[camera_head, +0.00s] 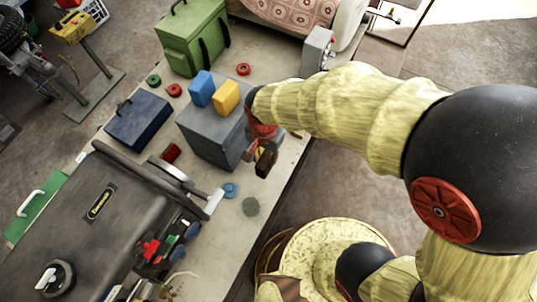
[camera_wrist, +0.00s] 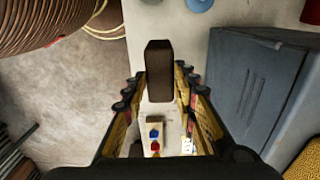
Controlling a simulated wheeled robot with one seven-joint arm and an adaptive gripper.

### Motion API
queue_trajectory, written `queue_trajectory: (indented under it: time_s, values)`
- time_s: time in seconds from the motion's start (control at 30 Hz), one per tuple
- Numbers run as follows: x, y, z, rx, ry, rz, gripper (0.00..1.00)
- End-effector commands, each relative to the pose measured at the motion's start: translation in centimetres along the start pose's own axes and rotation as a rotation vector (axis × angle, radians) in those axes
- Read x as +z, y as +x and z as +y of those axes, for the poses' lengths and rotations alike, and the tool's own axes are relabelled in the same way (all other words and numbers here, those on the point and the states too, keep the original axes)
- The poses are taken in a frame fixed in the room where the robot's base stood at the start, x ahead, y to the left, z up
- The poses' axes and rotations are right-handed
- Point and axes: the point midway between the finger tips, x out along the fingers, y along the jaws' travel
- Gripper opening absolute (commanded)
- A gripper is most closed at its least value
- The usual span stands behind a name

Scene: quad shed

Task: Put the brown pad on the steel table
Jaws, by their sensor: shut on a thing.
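My gripper (camera_head: 260,148) is shut on a dark brown pad (camera_head: 264,164), held at its tip. The pad (camera_wrist: 159,72) stands between the two fingers in the wrist view. In the head view, the gripper and pad show over the right edge of a long pale-topped table (camera_head: 285,150), beside a grey box. I cannot tell how high the pad is above the top. No surface is clearly recognisable as steel, so I cannot tell whether this pale table is the steel table.
The grey box (camera_head: 208,145) carries a blue block (camera_head: 201,88) and a yellow block (camera_head: 226,96). A dark blue box (camera_head: 139,120), a green case (camera_head: 191,38), a large grey machine (camera_head: 90,215) and several small discs occupy the table. A blue disc (camera_head: 230,190) and green disc (camera_head: 250,206) lie near.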

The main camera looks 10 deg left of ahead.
Motion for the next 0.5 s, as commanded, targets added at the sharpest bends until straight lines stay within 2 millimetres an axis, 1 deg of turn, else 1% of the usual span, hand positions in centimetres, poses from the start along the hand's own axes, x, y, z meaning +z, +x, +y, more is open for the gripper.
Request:
queue_trajectory:
  time_s: [0.03, 0.1, 0.2, 0.5]
  values:
    - [-0.6, 1.4, 0.1, 0.006, 0.003, -0.004, 0.17]
    - [-1.6, 2.5, -0.1, 0.006, 0.002, -0.004, 0.17]
    - [-2.5, 3.7, -0.4, 0.005, 0.001, -0.003, 0.17]
    - [-3.9, 5.4, -0.7, 0.004, 0.000, -0.002, 0.17]
